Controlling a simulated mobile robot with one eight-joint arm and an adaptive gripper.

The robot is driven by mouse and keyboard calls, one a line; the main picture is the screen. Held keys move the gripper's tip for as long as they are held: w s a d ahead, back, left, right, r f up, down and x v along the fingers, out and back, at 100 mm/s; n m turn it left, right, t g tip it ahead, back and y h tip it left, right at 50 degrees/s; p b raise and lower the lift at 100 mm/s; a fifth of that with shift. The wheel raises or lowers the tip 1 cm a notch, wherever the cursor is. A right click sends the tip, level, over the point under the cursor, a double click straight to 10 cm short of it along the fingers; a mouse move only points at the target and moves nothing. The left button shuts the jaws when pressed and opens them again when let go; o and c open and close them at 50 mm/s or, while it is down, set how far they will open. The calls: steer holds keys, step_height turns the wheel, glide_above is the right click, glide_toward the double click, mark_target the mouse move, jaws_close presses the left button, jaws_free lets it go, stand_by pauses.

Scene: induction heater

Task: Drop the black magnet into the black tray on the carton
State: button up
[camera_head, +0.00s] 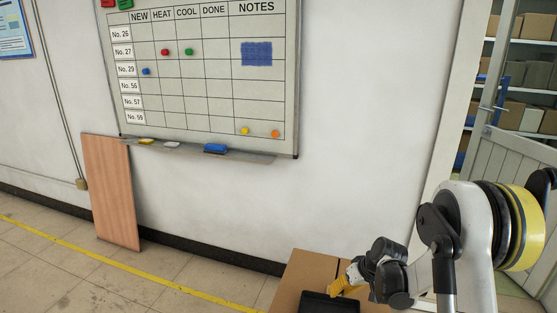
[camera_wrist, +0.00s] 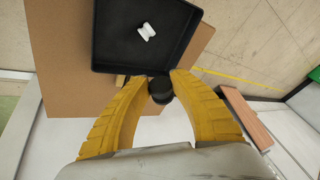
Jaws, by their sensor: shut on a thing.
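My gripper (camera_wrist: 160,88) has yellow fingers closed on the black magnet (camera_wrist: 160,90), a small dark round piece between the fingertips in the wrist view. The black tray (camera_wrist: 105,45) lies on the carton (camera_wrist: 55,60), beyond the fingertips in the wrist view. A small white object lies in the tray (camera_wrist: 147,32). In the head view, my gripper (camera_head: 340,289) is at the bottom right, above the carton (camera_head: 290,272) and close to the black tray (camera_head: 318,303), which is cut off by the lower edge. The magnet cannot be made out there.
A whiteboard (camera_head: 205,105) with several coloured magnets hangs on the wall behind. A brown panel (camera_head: 112,190) leans on the wall at left. An open doorway with shelves (camera_head: 525,60) is at right. Open floor (camera_head: 60,270) lies left of the carton.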

steer(key=shift+f+b, duration=1.6)
steer(key=shift+f, duration=1.25)
steer(key=o, duration=0.9)
steer(key=v, duration=1.2)
steer(key=shift+s+r, duration=0.1)
steer(key=shift+r, duration=0.05)
steer(key=s+a+r+m+h, duration=0.1)
steer(key=s+a+r, duration=0.1)
steer(key=s+r, duration=0.5)
steer(key=s+a+r+t+h, duration=0.1)
steer(key=s+r, duration=0.2)
steer(key=s, duration=0.3)
steer(key=s+r+m+t+h, duration=0.1)
steer(key=s+r, duration=0.3)
steer(key=s, duration=0.2)
steer(key=s+a+r+m+t+h, duration=0.1)
steer(key=s+r, duration=0.2)
steer(key=s, duration=0.3)
steer(key=shift+a+r+t, duration=0.2)
steer(key=shift+a+t, duration=0.15)
steer(key=shift+t, duration=0.05)
